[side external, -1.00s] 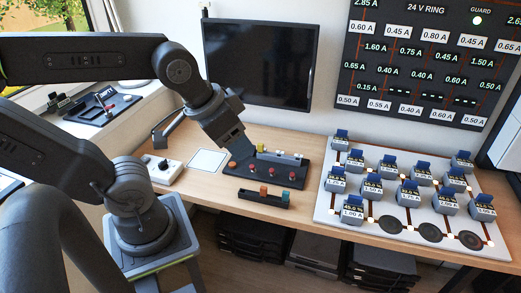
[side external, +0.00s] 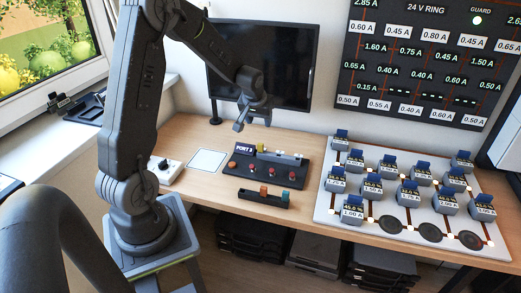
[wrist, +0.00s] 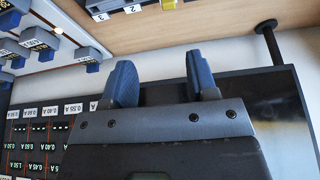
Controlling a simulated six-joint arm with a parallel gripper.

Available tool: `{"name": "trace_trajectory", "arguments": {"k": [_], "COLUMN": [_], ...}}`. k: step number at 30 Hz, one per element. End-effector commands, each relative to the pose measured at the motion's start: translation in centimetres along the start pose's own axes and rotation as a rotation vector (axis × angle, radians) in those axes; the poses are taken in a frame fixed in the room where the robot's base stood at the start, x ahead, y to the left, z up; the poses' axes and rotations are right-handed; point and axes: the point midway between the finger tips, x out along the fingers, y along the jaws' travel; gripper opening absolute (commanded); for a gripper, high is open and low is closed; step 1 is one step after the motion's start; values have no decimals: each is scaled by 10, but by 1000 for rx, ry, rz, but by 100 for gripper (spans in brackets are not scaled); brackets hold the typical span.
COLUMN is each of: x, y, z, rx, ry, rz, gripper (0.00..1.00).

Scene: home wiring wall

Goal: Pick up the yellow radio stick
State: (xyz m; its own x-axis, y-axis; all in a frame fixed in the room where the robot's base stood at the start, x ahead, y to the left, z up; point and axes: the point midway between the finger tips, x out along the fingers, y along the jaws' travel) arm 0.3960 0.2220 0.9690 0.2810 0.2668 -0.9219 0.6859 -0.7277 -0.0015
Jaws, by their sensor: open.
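The yellow radio stick (side external: 260,147) is a small upright piece at the back of the black port board (side external: 238,178), beside a grey strip. In the wrist view a bit of yellow (wrist: 133,8) shows at the top edge, probably this stick. My gripper (side external: 238,127) is above and behind the board, to the left of the yellow stick and apart from it, in front of the dark monitor. In the wrist view my gripper (wrist: 161,78) has its two blue fingers spread with nothing between them.
A black rack (side external: 255,199) with an orange and a teal stick lies in front of the board. A white panel of blue-topped modules (side external: 325,208) stands to the right. The monitor (side external: 285,60) is close behind my gripper. A white square (side external: 207,161) lies left of the board.

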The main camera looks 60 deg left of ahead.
Motion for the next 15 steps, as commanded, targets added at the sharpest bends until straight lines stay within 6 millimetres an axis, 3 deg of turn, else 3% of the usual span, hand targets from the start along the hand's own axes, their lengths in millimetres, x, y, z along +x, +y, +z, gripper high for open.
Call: {"name": "trace_trajectory", "arguments": {"k": [4, 15], "x": [20, 84], "y": [-11, -12], "z": [-4, -2], "rx": [-28, -29], "ry": [-6, -8], "rz": [-11, -11], "gripper": [53, 53]}}
